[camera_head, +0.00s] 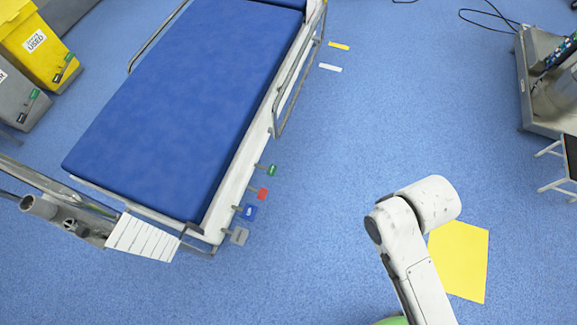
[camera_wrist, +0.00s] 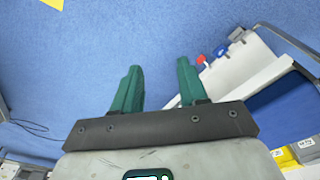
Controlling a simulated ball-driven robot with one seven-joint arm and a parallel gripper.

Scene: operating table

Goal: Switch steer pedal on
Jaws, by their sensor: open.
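The operating table (camera_head: 190,90) has a blue mattress and a white side frame. Several coloured pedals stick out along its side near the lower end: a green pedal (camera_head: 272,170), a red pedal (camera_head: 262,193), a blue pedal (camera_head: 248,212) and a grey pedal (camera_head: 239,236). No readable label shows which is the steer pedal. In the wrist view the red pedal (camera_wrist: 201,59) and blue pedal (camera_wrist: 221,51) show beyond the right finger; the green one is not visible there. My gripper (camera_wrist: 158,67) has teal fingers, open and empty, apart from the pedals. The head view shows only my arm.
A yellow floor patch (camera_head: 460,260) lies beside my arm. Yellow and grey bins (camera_head: 38,45) stand at the upper left, a metal cart (camera_head: 535,90) and stool (camera_head: 565,165) at the right. A metal rail (camera_head: 297,75) runs along the table's side. Floor between pedals and arm is clear.

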